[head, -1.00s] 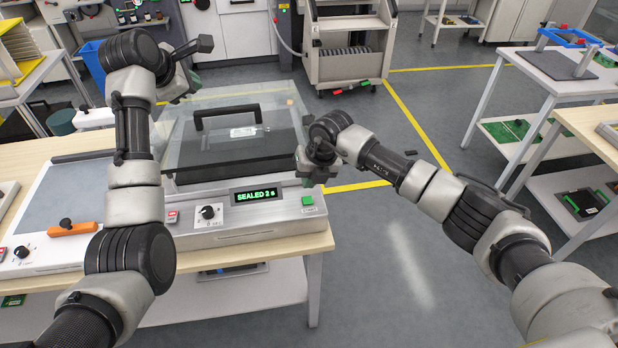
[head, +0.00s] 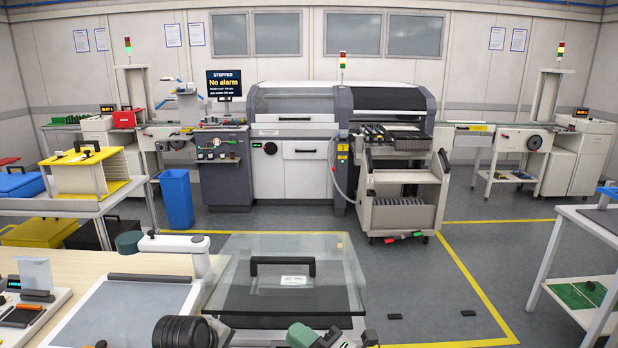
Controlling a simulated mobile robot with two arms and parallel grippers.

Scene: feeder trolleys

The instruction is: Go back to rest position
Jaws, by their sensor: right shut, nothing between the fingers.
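My right gripper (head: 345,338) shows only in part at the bottom edge of the head view, as dark pieces beside a pale and green wrist part. It is shut and empty, in front of the clear lid of the sealing machine (head: 340,262). A black ribbed joint of my left arm (head: 184,332) shows at the bottom left of centre. My left gripper is not in view. Most of both arms lies below the picture.
The lid has a black handle (head: 282,264). A wooden bench (head: 60,262) with a grey mat (head: 125,310) is at left. A trolley (head: 403,200) stands before the large machine (head: 292,150). A white table (head: 590,225) is at right. Open floor lies between.

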